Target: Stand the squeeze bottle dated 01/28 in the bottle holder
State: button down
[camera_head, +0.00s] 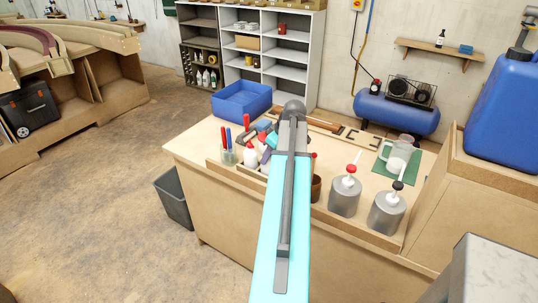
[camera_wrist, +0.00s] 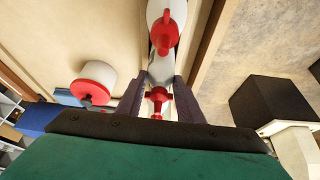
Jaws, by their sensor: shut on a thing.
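In the wrist view, my gripper (camera_wrist: 160,100) is shut on a white squeeze bottle (camera_wrist: 160,70) with a red cap, between its two dark fingers. A second white bottle (camera_wrist: 160,10) with a red nozzle lies in line beyond it at the top. No date can be read on either. In the head view, my arm hides most of the gripper area; a white bottle (camera_head: 250,156) with a red tip shows just left of the arm. A low wooden rail (camera_head: 222,165) runs near the bench's front edge. I cannot tell whether it belongs to the bottle holder.
A cup of pens (camera_head: 228,156) stands left of the bottle. A blue crate (camera_head: 241,101) is at the back left. Two grey pump containers (camera_head: 345,194) (camera_head: 387,211) and a clear jug (camera_head: 399,154) stand right of my arm. A grey bin (camera_head: 174,199) stands on the floor.

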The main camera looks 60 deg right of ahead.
jog(key=shift+f, duration=0.15)
jog(key=c, duration=1.2)
grip_release()
jog(key=shift+r, duration=0.25)
jog(key=shift+b+v, duration=1.45)
jog(key=shift+v, duration=4.5)
jog(key=shift+f, duration=0.1)
